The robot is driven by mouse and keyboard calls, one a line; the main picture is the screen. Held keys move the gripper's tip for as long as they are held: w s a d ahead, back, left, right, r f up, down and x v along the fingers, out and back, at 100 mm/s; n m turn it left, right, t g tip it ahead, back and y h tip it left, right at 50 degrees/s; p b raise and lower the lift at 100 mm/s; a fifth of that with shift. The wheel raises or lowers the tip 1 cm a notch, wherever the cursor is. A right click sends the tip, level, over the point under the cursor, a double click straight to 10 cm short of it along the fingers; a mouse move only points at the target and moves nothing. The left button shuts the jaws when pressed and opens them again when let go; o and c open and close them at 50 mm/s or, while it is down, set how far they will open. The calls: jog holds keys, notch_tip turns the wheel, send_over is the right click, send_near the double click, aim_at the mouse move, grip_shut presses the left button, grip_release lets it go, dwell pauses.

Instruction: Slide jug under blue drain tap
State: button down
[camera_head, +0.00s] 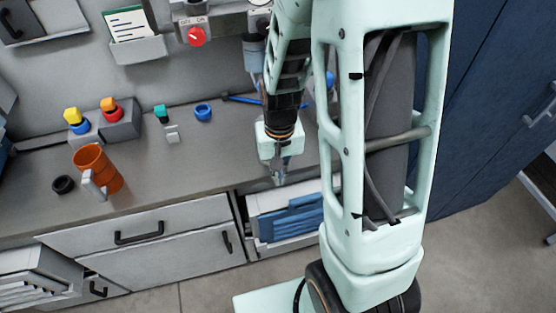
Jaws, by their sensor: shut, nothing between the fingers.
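An orange jug (100,167) with a pale grey handle stands upright on the left part of the grey counter, near its front edge. My gripper (279,177) points down at the counter's front edge, well to the right of the jug. It is shut and empty. A blue part (240,98) shows low against the back wall, just left of my arm, and more blue (330,79) shows between my arm links. These may belong to the blue drain tap, but my arm hides most of that area, so I cannot tell.
A black ring (63,184) lies left of the jug. A blue ring (203,112), a teal-topped piece (162,113) and colored buttons (110,108) are behind. A drawer (282,217) with blue contents stands open below my gripper. The counter (205,162) between jug and gripper is clear.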

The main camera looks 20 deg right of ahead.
jog(key=shift+w+d+f+p, duration=0.1)
jog(key=shift+w+f+p, duration=0.1)
jog(key=shift+w+f, duration=0.35)
jog(key=shift+w+d+f+p, duration=0.1)
jog(key=shift+w+f+p, duration=0.2)
jog(key=shift+w, duration=0.5)
jog(key=shift+w+f+p, duration=0.1)
jog(key=shift+w+f, duration=0.4)
jog(key=shift+w, duration=0.15)
